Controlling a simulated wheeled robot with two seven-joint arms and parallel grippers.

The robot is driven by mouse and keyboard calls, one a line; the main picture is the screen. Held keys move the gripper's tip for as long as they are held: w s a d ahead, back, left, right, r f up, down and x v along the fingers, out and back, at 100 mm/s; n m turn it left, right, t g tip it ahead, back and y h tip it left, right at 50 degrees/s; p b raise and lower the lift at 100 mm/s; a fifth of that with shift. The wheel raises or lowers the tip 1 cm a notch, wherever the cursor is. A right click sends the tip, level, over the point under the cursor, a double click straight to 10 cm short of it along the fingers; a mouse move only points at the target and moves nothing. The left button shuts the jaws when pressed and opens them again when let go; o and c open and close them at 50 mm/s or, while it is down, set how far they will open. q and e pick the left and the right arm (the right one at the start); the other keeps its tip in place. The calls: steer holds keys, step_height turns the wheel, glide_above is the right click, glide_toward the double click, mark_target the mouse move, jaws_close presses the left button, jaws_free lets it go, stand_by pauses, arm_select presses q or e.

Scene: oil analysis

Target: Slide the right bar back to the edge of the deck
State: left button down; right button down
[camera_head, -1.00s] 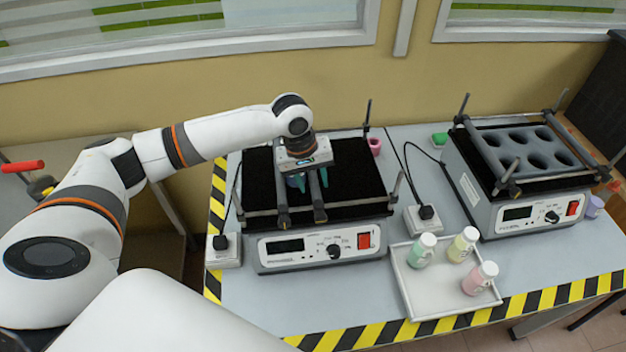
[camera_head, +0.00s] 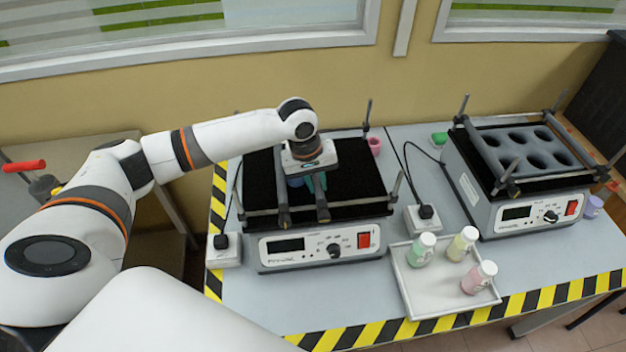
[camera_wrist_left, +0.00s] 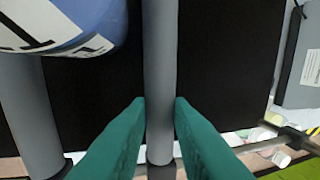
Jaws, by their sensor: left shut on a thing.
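The right bar (camera_head: 322,204) is a grey rod lying front to back across the black deck (camera_head: 357,185) of the left shaker, near the middle. My left gripper (camera_head: 314,183) has its teal fingers shut on this bar. In the left wrist view the bar (camera_wrist_left: 160,70) runs between the two fingertips (camera_wrist_left: 158,112). The left bar (camera_head: 283,207) lies a little to its left and also shows in the wrist view (camera_wrist_left: 28,115). A blue and white bottle (camera_wrist_left: 62,22) stands between the bars, partly hidden by my wrist in the head view. My right gripper is out of view.
The deck right of the bar is bare up to the corner post (camera_head: 397,185). A white tray (camera_head: 425,302) with three capped bottles stands at the front right. A second shaker with a holed rack (camera_head: 530,172) stands farther right.

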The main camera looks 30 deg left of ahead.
arm_select(q)
steer(key=w+d+p, duration=0.1)
steer(key=w+d, duration=0.1)
steer(key=d, duration=0.1)
steer(key=w+d+p, duration=0.1)
steer(key=w+d, duration=0.2)
steer(key=w+d+p, duration=0.1)
steer(key=w+d, duration=0.1)
steer(key=d, duration=0.2)
steer(key=shift+w, duration=0.35)
steer(key=c, duration=1.3)
jaws_free()
steer(key=shift+s, duration=0.1)
step_height(320, 180, up, 12)
steer(key=s+a+b, duration=0.1)
steer(key=a+b, duration=0.1)
steer(key=shift+s, duration=0.2)
steer(key=shift+f, duration=0.2)
